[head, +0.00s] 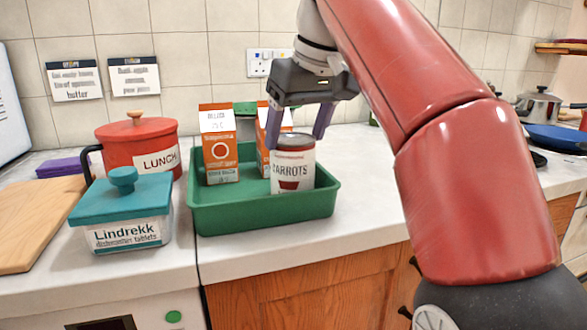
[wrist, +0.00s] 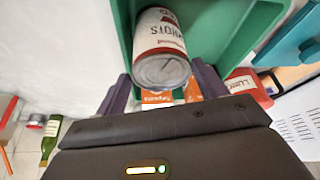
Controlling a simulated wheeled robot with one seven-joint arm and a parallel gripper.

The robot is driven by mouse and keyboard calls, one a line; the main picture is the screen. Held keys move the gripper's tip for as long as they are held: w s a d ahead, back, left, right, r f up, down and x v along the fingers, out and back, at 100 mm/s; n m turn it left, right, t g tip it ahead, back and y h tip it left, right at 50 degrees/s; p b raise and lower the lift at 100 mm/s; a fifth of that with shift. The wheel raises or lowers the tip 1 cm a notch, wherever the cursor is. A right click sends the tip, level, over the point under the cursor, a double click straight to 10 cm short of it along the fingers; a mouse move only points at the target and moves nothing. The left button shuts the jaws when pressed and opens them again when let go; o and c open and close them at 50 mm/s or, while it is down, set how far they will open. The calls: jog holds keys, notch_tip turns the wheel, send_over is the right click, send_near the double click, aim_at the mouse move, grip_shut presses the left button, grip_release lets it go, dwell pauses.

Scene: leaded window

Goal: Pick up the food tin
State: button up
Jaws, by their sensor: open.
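The food tin (head: 293,170), with a white CARROTS label and a grey lid, stands upright in the right part of a green tray (head: 265,219). My gripper (head: 298,122) is open and empty, pointing down just above the tin, with one purple finger to the right of the tin's top. In the wrist view the tin (wrist: 160,45) shows lid towards me, lying between and beyond the two spread fingers (wrist: 163,92). I see no finger touching it.
An orange and white carton (head: 219,150) stands left of the tin in the tray; a second carton (head: 263,140) is behind the tin. A red LUNCH pot (head: 140,148) and a teal-lidded Lindrekk box (head: 125,215) stand left. The counter right of the tray is partly hidden by my arm.

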aim_at(290, 155)
jog(key=b+x, duration=0.1)
jog(key=x, duration=0.4)
jog(key=shift+a+f+b, duration=0.1)
jog(key=shift+f+b, duration=0.05)
jog(key=shift+b, duration=0.15)
jog(key=c, duration=1.1)
jog(key=shift+o, duration=0.2)
jog(key=shift+r, duration=0.2)
